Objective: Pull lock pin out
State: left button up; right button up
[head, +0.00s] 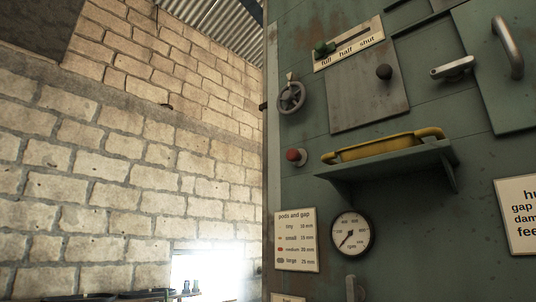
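A green machine panel (400,230) fills the right half of the head view. A red-ended knob or button (293,155) sticks out near its left edge, and a black ball knob (384,72) stands out from a grey plate (362,100). I cannot tell whether either of these is the lock pin; nothing in view is clearly marked as one. A short grey lever (452,68) is mounted right of the plate. Neither of my grippers is in view.
A shelf (385,165) holding a yellow tray-like item (375,150) juts from the panel. A block wall (130,160) stands at left.

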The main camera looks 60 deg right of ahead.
aim_at(293, 154)
jog(key=i, duration=1.8)
jog(key=z, duration=3.45)
